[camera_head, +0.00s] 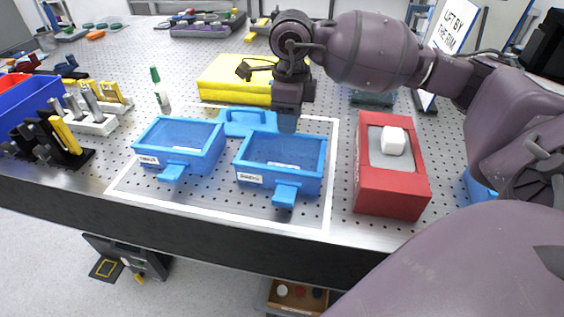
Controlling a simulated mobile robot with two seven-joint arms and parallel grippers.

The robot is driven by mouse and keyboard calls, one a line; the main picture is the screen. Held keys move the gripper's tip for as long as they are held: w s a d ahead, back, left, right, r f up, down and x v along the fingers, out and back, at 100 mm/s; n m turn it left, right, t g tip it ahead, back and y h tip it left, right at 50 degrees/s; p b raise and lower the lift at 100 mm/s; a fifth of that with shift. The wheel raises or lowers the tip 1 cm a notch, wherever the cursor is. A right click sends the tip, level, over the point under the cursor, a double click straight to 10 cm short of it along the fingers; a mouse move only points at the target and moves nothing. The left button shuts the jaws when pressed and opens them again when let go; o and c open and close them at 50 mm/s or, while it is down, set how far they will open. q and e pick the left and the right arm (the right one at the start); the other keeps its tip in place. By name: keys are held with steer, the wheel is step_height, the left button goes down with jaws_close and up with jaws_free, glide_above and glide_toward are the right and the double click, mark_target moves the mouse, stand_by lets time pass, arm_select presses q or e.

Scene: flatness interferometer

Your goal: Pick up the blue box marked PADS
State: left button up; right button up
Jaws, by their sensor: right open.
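Two open blue boxes with front handles and small white labels stand inside a white outline on the perforated table: a left box (154,145) and a right box (317,158). The label lettering is too small to read surely, so I cannot tell which says PADS. My right gripper (288,118) points down at the back rim of the right box. It is open, and I see nothing held in it; contact with the rim cannot be told. My left gripper is not in view.
A red block (391,199) with a white piece (392,141) stands right of the boxes. A yellow case (222,79) lies behind. The table's front edge is close to the boxes.

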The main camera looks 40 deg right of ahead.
mark_target(282, 162)
step_height(282, 162, down, 5)
steer(key=shift+w+r+b, duration=0.15)
steer(key=shift+b, duration=0.15)
steer(key=shift+r, duration=0.1)
jaws_close()
